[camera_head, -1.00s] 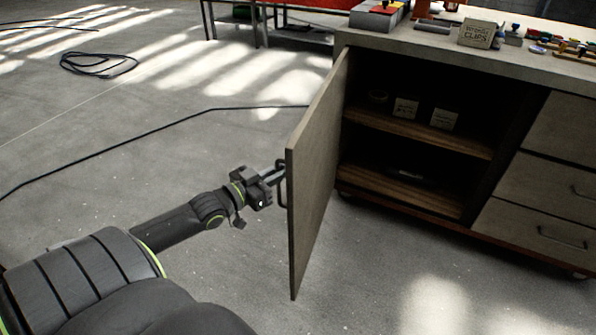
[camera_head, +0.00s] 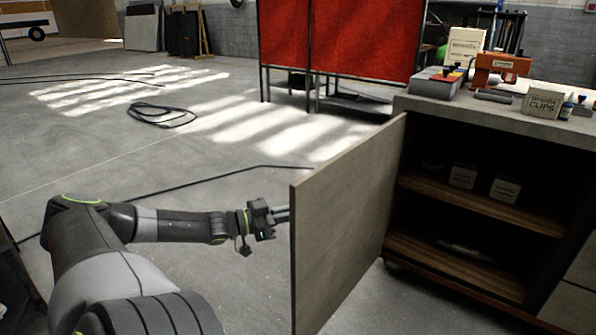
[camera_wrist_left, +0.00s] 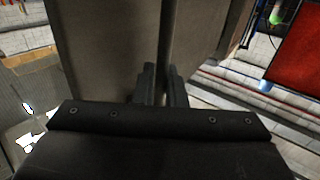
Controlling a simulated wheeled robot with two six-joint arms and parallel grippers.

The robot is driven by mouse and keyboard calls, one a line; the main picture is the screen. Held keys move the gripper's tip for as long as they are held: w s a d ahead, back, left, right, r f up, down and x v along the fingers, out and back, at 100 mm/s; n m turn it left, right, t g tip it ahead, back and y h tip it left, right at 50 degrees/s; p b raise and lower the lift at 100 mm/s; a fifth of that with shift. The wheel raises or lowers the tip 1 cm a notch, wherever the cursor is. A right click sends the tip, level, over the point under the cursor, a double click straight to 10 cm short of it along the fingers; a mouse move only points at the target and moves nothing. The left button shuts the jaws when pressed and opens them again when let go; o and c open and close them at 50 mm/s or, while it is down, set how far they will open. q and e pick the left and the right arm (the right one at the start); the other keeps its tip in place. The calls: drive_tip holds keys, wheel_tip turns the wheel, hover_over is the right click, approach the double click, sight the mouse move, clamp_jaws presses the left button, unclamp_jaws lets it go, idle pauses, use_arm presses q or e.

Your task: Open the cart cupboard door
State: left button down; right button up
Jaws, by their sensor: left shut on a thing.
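The cart cupboard door (camera_head: 345,230) stands swung wide open, and the dark inside of the cupboard shows to its right. My left gripper (camera_head: 283,214) is at the door's outer face, near its free edge. It is shut on the door handle, which the door panel hides in the head view. In the left wrist view the fingers (camera_wrist_left: 163,86) close around a dark bar (camera_wrist_left: 165,40) that runs along the door panel (camera_wrist_left: 105,45). My right gripper is not in view.
The cart top (camera_head: 480,112) carries boxes and tools. Inside, shelves (camera_head: 480,203) hold small white boxes. Red panels (camera_head: 360,40) on a metal frame stand behind. A black cable coil (camera_head: 160,115) lies on the floor. Floor left of the door is mostly clear.

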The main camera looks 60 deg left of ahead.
use_arm(q)
drive_tip(key=shift+r, duration=0.15)
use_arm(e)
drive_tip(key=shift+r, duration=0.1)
use_arm(q)
drive_tip(key=c, duration=1.6)
unclamp_jaws()
drive_tip(key=shift+w, duration=0.2)
drive_tip(key=shift+c, duration=0.2)
drive_tip(key=shift+s, duration=0.15)
